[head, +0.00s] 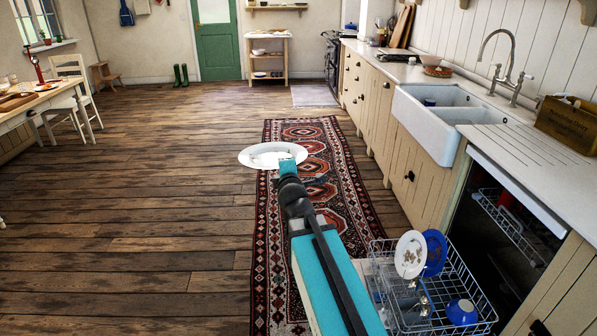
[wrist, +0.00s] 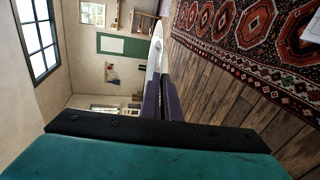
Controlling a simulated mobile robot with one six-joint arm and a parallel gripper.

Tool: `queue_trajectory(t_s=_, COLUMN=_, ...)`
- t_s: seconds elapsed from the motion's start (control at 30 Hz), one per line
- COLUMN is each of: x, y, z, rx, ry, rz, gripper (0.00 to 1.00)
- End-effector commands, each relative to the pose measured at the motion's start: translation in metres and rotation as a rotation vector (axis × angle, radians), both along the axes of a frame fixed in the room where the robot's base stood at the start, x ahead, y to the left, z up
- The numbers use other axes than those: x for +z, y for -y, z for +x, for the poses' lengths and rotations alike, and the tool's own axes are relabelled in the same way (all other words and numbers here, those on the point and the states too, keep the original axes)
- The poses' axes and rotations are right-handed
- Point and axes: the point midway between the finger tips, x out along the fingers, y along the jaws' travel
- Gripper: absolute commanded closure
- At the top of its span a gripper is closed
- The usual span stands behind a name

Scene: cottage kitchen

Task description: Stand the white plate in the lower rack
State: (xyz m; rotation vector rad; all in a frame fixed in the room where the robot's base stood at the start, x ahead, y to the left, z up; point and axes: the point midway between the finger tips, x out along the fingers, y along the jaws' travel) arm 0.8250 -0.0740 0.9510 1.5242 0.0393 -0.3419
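The white plate (head: 262,154) is held out in the air above the wooden floor and rug, lying roughly flat in the head view. My gripper (head: 287,170) is shut on its near edge. In the wrist view the plate (wrist: 155,50) shows nearly edge-on between the dark fingers (wrist: 162,97). The lower rack (head: 440,300) is pulled out of the dishwasher at the lower right. A patterned white plate (head: 409,255) and a blue plate (head: 435,252) stand in it, and a blue cup or bowl (head: 461,312) sits at its right.
The open dishwasher (head: 490,240) has an upper rack (head: 510,222) inside, with a red item. The counter with a white sink (head: 428,140) runs along the right. A patterned rug (head: 270,255) lies on the floor. A table (head: 40,97) and chair stand far left; the middle floor is clear.

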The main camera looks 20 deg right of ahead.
Motion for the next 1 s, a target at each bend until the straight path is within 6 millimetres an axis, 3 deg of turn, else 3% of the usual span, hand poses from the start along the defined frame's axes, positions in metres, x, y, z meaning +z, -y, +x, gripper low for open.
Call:
queue_trajectory(t_s=0.5, x=0.045, y=-0.067, z=-0.012, rx=0.183, ry=0.007, rz=0.000, gripper=1.00)
queue_trajectory(t_s=1.0, x=0.050, y=-0.074, z=-0.014, rx=0.202, ry=0.005, rz=-0.001, gripper=1.00)
